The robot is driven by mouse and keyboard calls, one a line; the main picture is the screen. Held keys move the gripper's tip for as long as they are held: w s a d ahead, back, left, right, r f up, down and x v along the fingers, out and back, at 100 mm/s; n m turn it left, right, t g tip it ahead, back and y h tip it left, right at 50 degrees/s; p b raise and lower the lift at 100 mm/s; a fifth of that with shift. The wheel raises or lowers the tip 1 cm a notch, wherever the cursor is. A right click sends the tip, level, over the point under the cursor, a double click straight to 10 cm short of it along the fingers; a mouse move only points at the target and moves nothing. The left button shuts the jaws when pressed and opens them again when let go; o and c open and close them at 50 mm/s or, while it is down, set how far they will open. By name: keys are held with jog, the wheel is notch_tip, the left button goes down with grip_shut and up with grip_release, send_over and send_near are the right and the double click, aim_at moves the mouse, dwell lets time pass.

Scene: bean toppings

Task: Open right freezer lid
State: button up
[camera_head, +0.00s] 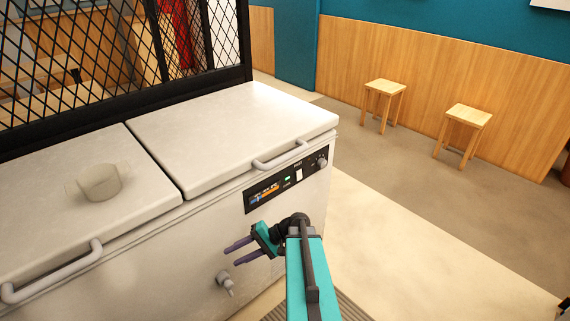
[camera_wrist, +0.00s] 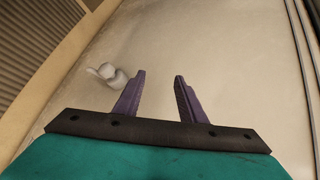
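The right freezer lid (camera_head: 228,132) is white and lies shut on the chest freezer (camera_head: 183,252). Its handle (camera_head: 281,156) is a pale bar along the front edge. My gripper (camera_head: 229,254) is in front of the freezer's front face, below the control panel and lower than the handle. Its two purple fingers are apart with nothing between them. In the wrist view, the open fingers (camera_wrist: 158,90) face the pale freezer front, with the drain tap (camera_wrist: 108,74) to their left. The handle cannot be made out in the wrist view.
The left lid (camera_head: 55,198) is shut, with a translucent cup (camera_head: 98,181) on it and its own handle (camera_head: 52,274). A control panel (camera_head: 285,181) and a tap (camera_head: 226,283) are on the front. A black mesh screen (camera_head: 120,60) stands behind. Open floor and two stools (camera_head: 384,88) (camera_head: 468,116) lie right.

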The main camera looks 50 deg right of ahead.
jog(key=d+r+m+t+b, duration=0.1)
jog(key=d+r+t, duration=0.4)
jog(key=d, duration=0.4)
jog(key=m+t+h+b, duration=0.2)
jog(key=t+h+b, duration=0.1)
jog(key=t, duration=0.4)
send_near(286, 157)
jog(key=s+d+f, duration=0.1)
jog(key=s+d, duration=0.1)
jog(key=s, duration=0.1)
jog(key=shift+a+f, duration=0.1)
jog(key=shift+w, duration=0.2)
jog(key=shift+f+x, duration=0.2)
jog(key=shift+x, duration=6.6)
